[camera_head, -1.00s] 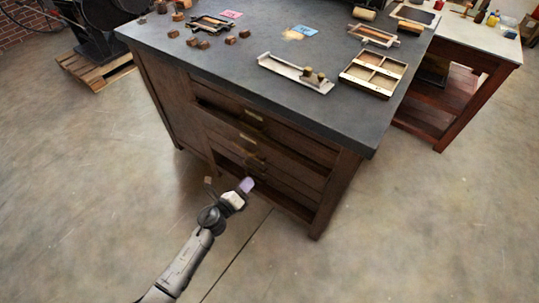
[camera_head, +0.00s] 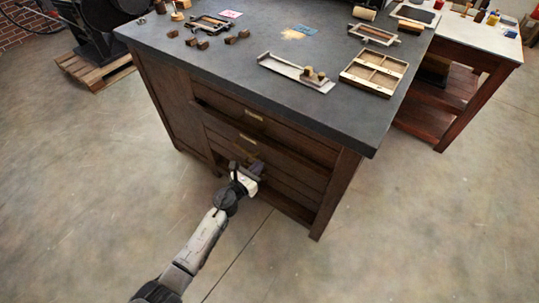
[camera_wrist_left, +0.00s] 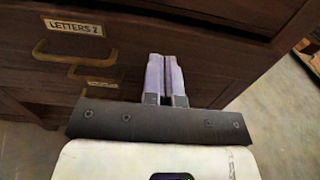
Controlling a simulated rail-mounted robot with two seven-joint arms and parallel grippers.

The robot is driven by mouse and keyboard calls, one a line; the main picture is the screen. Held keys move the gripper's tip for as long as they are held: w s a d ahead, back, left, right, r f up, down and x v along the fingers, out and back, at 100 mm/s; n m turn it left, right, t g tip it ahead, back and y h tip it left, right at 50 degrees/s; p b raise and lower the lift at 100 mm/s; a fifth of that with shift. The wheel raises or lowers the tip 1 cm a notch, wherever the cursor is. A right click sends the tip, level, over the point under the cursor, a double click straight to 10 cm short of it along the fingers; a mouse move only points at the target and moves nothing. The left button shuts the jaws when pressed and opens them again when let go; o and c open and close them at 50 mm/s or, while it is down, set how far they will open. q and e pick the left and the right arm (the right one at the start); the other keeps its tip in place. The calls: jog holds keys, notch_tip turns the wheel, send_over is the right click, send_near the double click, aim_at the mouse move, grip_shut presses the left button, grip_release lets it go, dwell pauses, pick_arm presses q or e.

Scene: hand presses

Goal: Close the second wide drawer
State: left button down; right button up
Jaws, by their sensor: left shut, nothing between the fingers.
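The wooden cabinet has a stack of wide drawers in its front. The second wide drawer (camera_head: 285,156) bears a pale label in the head view; in the wrist view its front (camera_wrist_left: 128,32) carries a "LETTERS 2" label and a brass pull (camera_wrist_left: 60,54). How far it stands out is hard to tell. My left gripper (camera_head: 257,166) is in front of the drawer stack, just below the second label. Its pale purple fingers (camera_wrist_left: 164,72) are shut together and empty, right of the brass pulls. I cannot tell whether the fingertips touch the drawer front. My right gripper is out of view.
The dark worktop (camera_head: 225,62) above the drawers holds a divided wooden tray (camera_head: 345,75), a long shallow tray (camera_head: 275,67) and several small blocks. A side table (camera_head: 480,45) stands to the right. The floor in front of the cabinet is clear.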

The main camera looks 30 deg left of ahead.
aim_at(273, 150)
pick_arm(q)
jog(key=w, duration=0.2)
jog(key=w+b, duration=0.1)
jog(key=w, duration=0.1)
jog(key=w+b, duration=0.1)
jog(key=w, duration=0.2)
jog(key=shift+w+d, duration=0.1)
jog(key=shift+d, duration=0.3)
jog(key=shift+w+d+f+b, duration=0.1)
jog(key=shift+w+f+b, duration=0.15)
jog(key=shift+w+b, duration=0.6)
jog(key=shift+w+r, duration=0.1)
jog(key=shift+w, duration=0.3)
jog(key=shift+w+r, duration=0.1)
jog(key=shift+r, duration=0.05)
jog(key=shift+s, duration=0.2)
